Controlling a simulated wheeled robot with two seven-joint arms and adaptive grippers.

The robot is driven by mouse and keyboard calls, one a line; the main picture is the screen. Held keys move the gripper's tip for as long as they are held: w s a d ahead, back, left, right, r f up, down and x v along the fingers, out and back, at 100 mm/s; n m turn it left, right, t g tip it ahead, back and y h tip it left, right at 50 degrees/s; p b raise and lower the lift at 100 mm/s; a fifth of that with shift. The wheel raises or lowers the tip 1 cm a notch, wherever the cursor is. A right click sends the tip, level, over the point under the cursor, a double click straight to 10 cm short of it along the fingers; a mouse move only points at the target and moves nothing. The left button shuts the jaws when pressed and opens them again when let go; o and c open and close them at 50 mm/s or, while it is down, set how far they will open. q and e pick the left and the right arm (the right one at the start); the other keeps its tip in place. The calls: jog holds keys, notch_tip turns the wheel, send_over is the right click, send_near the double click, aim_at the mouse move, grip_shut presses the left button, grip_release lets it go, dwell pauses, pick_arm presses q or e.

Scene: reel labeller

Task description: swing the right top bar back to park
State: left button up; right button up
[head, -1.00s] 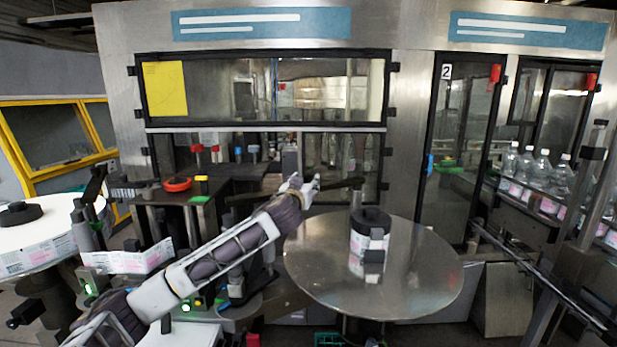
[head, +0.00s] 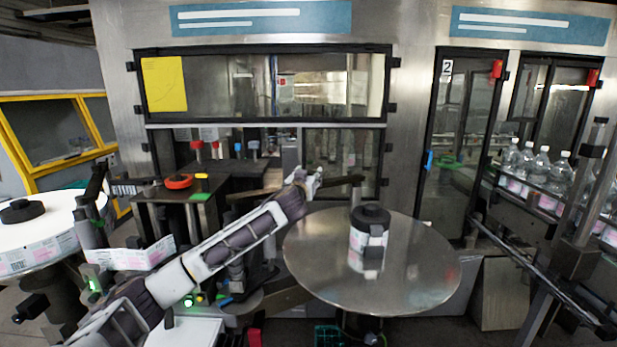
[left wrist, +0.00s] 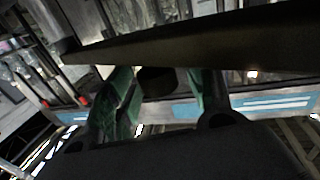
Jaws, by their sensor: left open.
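The right top bar (head: 342,181) is a dark flat bar above the rear edge of the right round steel table. Its free end points right; the rest runs left behind my arm. My left gripper (head: 312,181) is at the bar, left of its free end. In the left wrist view the bar (left wrist: 185,42) crosses just beyond the fingertips of my open left gripper (left wrist: 160,88). A short dark round piece (left wrist: 156,79) shows between the fingers. I cannot tell whether a finger touches the bar. My right gripper is not seen.
The steel table (head: 420,270) carries a label reel (head: 369,240) with a black hub, right of and below my gripper. A left table (head: 45,252) holds another reel. The machine cabinet with glass doors (head: 265,85) stands behind. Bottles (head: 540,170) stand at the right.

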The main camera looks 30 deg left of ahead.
pick_arm(q)
jog(key=c, duration=1.1)
grip_shut()
jog(key=shift+w+a, duration=0.1)
jog(key=shift+a, duration=0.1)
jog(key=shift+w+a+n+g+y+b, duration=0.4)
jog(key=shift+a+n+g+y+b, duration=1.3)
jog(key=shift+a, duration=1.95)
jog(key=shift+w+a+n+g+y+b, duration=0.4)
jog(key=shift+a+n+g+y+b, duration=1.2)
jog(key=shift+a, duration=2)
jog(key=shift+w+a+n+g+y+b, duration=0.4)
jog(key=shift+a+n+g+y+b, duration=1.25)
jog(key=shift+a, duration=2)
jog(key=shift+m, duration=0.35)
